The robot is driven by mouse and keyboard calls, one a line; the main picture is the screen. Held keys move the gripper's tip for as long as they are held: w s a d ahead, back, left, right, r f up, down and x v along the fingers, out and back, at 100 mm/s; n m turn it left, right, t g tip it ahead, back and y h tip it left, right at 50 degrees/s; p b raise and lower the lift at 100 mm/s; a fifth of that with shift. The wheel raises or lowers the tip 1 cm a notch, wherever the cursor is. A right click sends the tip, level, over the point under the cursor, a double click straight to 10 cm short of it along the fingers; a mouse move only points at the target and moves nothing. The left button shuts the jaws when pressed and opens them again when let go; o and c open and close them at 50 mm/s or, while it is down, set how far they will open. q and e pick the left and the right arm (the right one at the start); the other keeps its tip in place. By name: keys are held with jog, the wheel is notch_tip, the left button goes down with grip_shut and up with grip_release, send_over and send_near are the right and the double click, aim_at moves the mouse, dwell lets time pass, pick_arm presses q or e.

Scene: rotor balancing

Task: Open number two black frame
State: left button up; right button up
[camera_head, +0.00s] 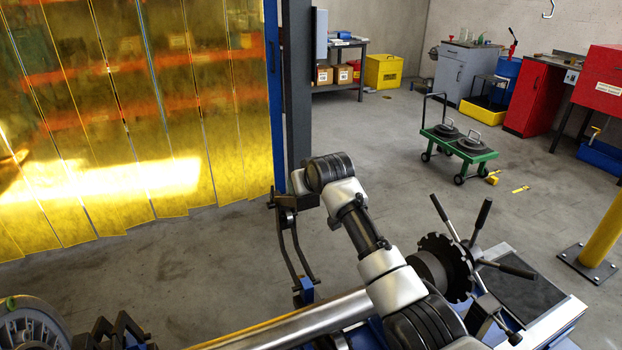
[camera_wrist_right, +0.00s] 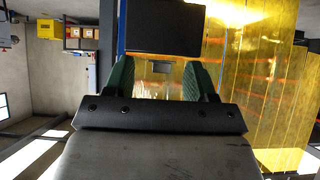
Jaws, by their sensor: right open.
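A tall black frame (camera_head: 292,250) with two curved bars stands beside the metal shaft, with a dark block at its top. A second black frame (camera_head: 115,332) shows partly at the bottom left. I see no numbers on them. My right arm reaches in from the lower right, and my right gripper (camera_head: 292,193) is at the top of the tall frame. In the right wrist view, the two green-padded fingers of my right gripper (camera_wrist_right: 160,78) are apart. A dark block (camera_wrist_right: 163,27) is just ahead of them, with nothing clearly held. My left gripper is not in view.
The metal shaft (camera_head: 290,328) runs along the bottom to a black toothed disc (camera_head: 450,266) with several handles. A bladed rotor (camera_head: 30,325) is at the bottom left. Yellow strip curtains (camera_head: 130,110) hang behind. A green cart (camera_head: 458,145) stands on open floor.

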jog(key=shift+v, duration=2.6)
jog(key=shift+r, duration=0.1)
